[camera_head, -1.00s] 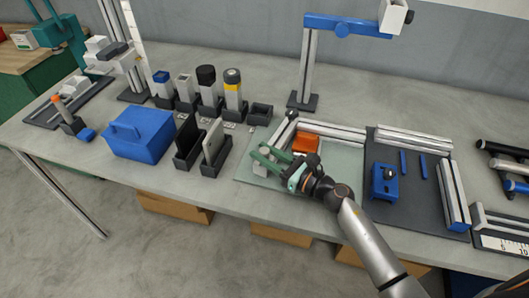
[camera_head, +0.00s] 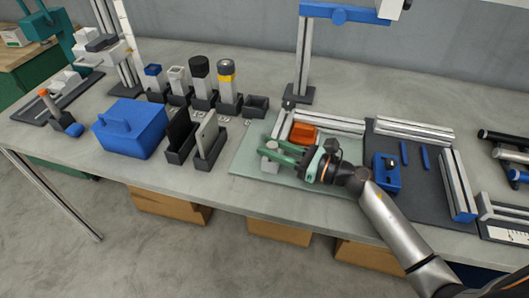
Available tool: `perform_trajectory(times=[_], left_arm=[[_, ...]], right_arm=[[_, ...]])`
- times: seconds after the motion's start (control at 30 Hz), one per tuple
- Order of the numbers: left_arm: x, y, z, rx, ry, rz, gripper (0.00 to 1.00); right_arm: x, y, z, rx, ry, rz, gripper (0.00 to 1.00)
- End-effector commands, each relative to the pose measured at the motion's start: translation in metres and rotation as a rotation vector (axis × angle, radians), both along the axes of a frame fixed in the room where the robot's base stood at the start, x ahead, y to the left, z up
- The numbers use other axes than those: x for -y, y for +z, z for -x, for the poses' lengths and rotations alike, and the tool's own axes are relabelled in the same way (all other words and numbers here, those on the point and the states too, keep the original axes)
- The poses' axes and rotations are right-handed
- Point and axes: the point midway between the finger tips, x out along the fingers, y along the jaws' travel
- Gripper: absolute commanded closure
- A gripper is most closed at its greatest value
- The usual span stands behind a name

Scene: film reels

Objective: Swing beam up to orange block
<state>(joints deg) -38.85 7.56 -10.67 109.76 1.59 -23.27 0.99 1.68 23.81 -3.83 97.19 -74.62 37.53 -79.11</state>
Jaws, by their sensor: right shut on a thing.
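The orange block (camera_head: 304,133) lies on the pale green mat (camera_head: 245,167), against a fixed silver rail (camera_head: 335,124). A short silver beam (camera_head: 283,127) runs from a dark pivot (camera_head: 289,103) at the mat's back left toward the front. It is left of the orange block, with a gap between them. My right gripper (camera_head: 273,150) reaches in from the right with green fingers, shut around the light grey knob at the beam's front end. The fingers partly hide the beam's end and the mat. My left gripper is not in view.
A dark panel with silver rails and a blue clamp (camera_head: 386,172) lies to the right. Dark upright holders (camera_head: 207,143) and a blue box (camera_head: 130,130) stand to the left. A blue-topped stand (camera_head: 305,60) rises behind the pivot.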

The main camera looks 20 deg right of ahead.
Motion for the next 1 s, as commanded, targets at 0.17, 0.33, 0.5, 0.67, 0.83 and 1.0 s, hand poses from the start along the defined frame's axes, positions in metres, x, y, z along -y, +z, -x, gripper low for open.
perform_trajectory(times=[0.17,0.33,0.5,0.67,0.83,1.0], left_arm=[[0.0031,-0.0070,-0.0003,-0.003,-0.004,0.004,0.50],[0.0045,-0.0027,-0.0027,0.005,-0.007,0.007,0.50],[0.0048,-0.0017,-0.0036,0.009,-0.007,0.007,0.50],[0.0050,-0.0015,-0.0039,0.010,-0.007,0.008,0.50],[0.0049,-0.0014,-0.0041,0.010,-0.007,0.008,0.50],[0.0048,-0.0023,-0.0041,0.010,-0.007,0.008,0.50]], right_arm=[[0.0048,-0.0009,0.0030,-0.001,0.028,0.001,1.00],[0.0047,0.0002,0.0032,-0.003,0.029,0.000,1.00],[0.0047,0.0002,0.0032,-0.002,0.028,0.001,0.58],[0.0044,0.0002,0.0032,-0.002,0.028,0.001,0.40],[0.0042,0.0002,0.0033,-0.002,0.029,0.001,0.36],[0.0058,-0.0005,0.0050,-0.002,0.029,0.001,0.36]])
